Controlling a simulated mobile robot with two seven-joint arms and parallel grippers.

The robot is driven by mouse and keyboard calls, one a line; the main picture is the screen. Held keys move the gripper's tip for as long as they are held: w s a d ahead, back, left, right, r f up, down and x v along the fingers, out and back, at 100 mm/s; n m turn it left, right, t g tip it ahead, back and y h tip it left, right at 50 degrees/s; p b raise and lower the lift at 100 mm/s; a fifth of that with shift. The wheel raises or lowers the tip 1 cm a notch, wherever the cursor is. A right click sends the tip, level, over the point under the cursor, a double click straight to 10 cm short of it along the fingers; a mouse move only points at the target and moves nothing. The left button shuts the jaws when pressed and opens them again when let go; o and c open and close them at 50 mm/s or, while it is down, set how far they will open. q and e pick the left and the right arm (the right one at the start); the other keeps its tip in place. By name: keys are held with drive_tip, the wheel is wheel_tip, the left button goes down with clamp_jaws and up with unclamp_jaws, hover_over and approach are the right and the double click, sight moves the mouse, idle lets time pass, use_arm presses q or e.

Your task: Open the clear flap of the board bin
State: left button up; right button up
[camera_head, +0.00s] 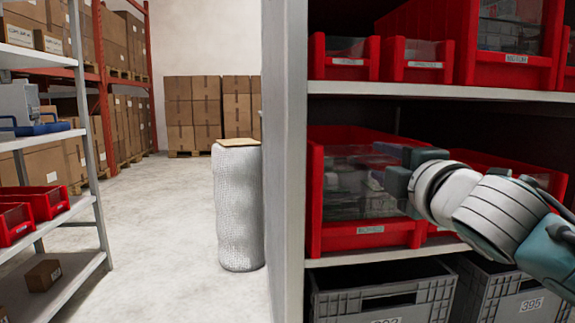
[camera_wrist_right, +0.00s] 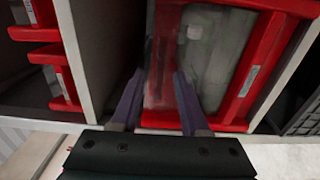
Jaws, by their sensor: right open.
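The board bin is a red bin (camera_head: 366,236) on the middle shelf, with grey boards showing behind its clear flap (camera_head: 345,190). The flap looks closed across the bin's front. My right gripper (camera_head: 392,170) is in front of the flap's right part in the head view. In the right wrist view my right gripper (camera_wrist_right: 158,76) is open, its two fingers apart near one edge of the clear flap (camera_wrist_right: 208,55). I cannot tell whether a finger touches the flap. The red bin (camera_wrist_right: 237,85) fills the middle there. My left gripper is not in view.
A grey shelf upright (camera_head: 288,160) stands left of the bin. More red bins sit on the shelf above (camera_head: 430,89), and grey crates (camera_head: 385,293) stand below. A wrapped roll (camera_head: 238,205) stands in the open aisle at the left.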

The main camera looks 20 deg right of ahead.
drive_tip(key=shift+w+d, duration=0.15)
drive_tip(key=shift+w, duration=0.4)
clamp_jaws()
idle(1.1)
